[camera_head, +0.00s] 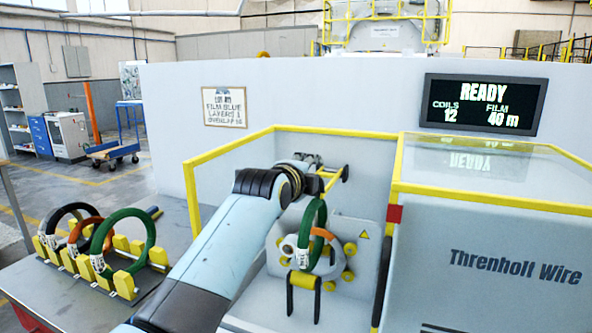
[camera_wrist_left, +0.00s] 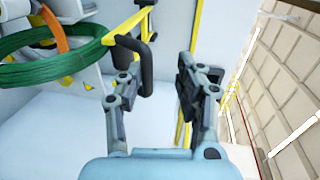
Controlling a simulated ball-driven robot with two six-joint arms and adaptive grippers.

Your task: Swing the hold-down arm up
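The hold-down arm is a yellow bar (camera_wrist_left: 130,22) with a black bent handle (camera_wrist_left: 147,60); in the head view its yellow bar (camera_head: 331,183) shows above the wrapping station, beside my gripper. My left gripper (camera_head: 312,160) is at the upper part of the machine bay. In the left wrist view my left gripper (camera_wrist_left: 161,80) is open, its fingers apart. The handle shows in the gap near the left finger; I cannot tell whether they touch.
Yellow-edged walls (camera_head: 232,147) frame the bay. A clear-topped cabinet (camera_head: 480,245) stands on the right. A rack (camera_head: 122,285) with several coils is at the left. A display (camera_head: 484,104) reads READY, COILS 12, FILM 40 m.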

